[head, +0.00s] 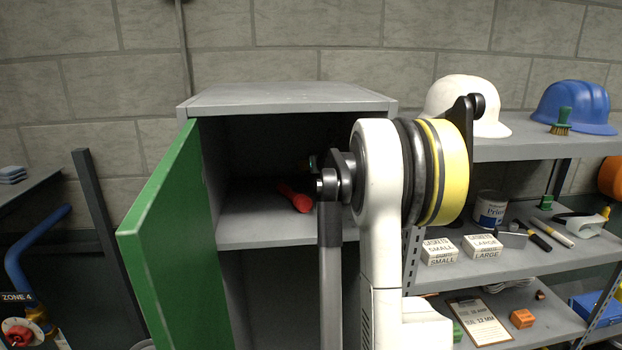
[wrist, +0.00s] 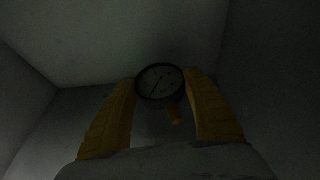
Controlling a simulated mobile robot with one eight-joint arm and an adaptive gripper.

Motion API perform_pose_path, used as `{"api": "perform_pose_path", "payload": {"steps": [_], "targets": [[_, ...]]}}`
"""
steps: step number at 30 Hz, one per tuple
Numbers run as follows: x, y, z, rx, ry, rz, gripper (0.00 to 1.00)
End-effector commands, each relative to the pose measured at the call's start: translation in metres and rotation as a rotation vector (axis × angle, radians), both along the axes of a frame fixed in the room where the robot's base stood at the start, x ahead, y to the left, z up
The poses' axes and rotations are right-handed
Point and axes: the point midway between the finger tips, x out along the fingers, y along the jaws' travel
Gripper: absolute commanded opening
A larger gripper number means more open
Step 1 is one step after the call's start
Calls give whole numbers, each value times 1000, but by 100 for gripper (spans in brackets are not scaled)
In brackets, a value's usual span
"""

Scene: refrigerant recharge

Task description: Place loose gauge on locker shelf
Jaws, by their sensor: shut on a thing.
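The gauge (wrist: 160,84) is a small round dial with a black rim and a pale face, and a yellowish stem shows below it. My gripper (wrist: 162,79) has its two yellow fingers shut on it, one at each side. Dim grey walls surround them in the wrist view. In the head view the grey locker (head: 290,97) stands with its green door (head: 170,235) open to the left. My arm reaches across the right part of its opening and hides the gripper and gauge. The locker shelf (head: 255,230) is partly visible. Whether the gauge touches it cannot be told.
A red object (head: 295,197) lies on the locker shelf, close left of my arm. Shelving on the right holds a white helmet (head: 468,104), a blue helmet (head: 575,107), gasket boxes (head: 482,246) and a clipboard (head: 478,320). The shelf's left part is clear.

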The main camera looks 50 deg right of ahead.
Motion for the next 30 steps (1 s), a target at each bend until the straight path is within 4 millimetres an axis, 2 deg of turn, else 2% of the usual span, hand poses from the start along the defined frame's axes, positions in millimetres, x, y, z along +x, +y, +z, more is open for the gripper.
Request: {"api": "perform_pose_path", "payload": {"steps": [8, 20, 21, 22, 23, 30], "targets": [[0, 0, -38, 0, 0, 0, 22], [0, 0, -46, 0, 0, 0, 22], [0, 0, -46, 0, 0, 0, 66], [0, 0, -45, 0, 0, 0, 76], [0, 0, -45, 0, 0, 0, 79], [0, 0, -45, 0, 0, 0, 79]]}}
